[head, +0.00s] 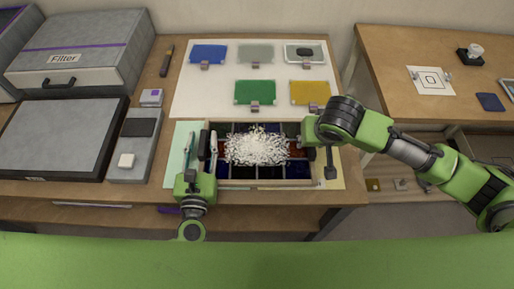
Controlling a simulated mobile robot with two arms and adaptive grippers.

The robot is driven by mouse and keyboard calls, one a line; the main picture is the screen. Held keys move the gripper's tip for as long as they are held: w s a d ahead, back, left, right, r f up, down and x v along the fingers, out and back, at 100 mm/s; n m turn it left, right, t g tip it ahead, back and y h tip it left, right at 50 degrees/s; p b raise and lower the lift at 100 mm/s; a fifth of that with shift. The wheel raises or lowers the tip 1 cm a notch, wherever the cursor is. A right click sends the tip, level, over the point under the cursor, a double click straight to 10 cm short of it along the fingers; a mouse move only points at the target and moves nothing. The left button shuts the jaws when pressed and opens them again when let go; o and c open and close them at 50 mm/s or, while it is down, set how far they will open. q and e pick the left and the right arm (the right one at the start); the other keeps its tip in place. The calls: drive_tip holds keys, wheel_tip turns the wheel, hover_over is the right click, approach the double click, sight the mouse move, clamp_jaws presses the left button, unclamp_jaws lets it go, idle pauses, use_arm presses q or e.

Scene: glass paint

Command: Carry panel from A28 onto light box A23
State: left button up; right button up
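Several coloured panels lie on a white sheet (218,98) at the back of the table: a blue panel (208,53), a grey-green panel (256,53), a white-framed panel (291,60), a green panel (255,91) and a yellow panel (306,90). No A28 or A23 label is readable. A flat dark-framed box with a pale top (58,138), possibly the light box, lies at the left. My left gripper (208,148) points away from me at the tray's left end, fingers apart, with nothing visible between them. My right gripper (320,160) hangs over the tray's right end; its fingers are partly hidden.
A compartment tray (270,184) holds a heap of white bits (258,148) between my grippers. A grey control box (136,146) stands beside the flat box. A grey "Filter" case (85,48) stands behind it. A second table (400,50) is at the right, across a gap.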

use_arm(q)
clamp_jaws()
use_arm(e)
clamp_jaws()
use_arm(q)
drive_tip(key=shift+w+r, duration=0.1)
drive_tip(key=shift+r, duration=0.2)
use_arm(e)
drive_tip(key=shift+w+r, duration=0.1)
drive_tip(key=shift+r, duration=0.15)
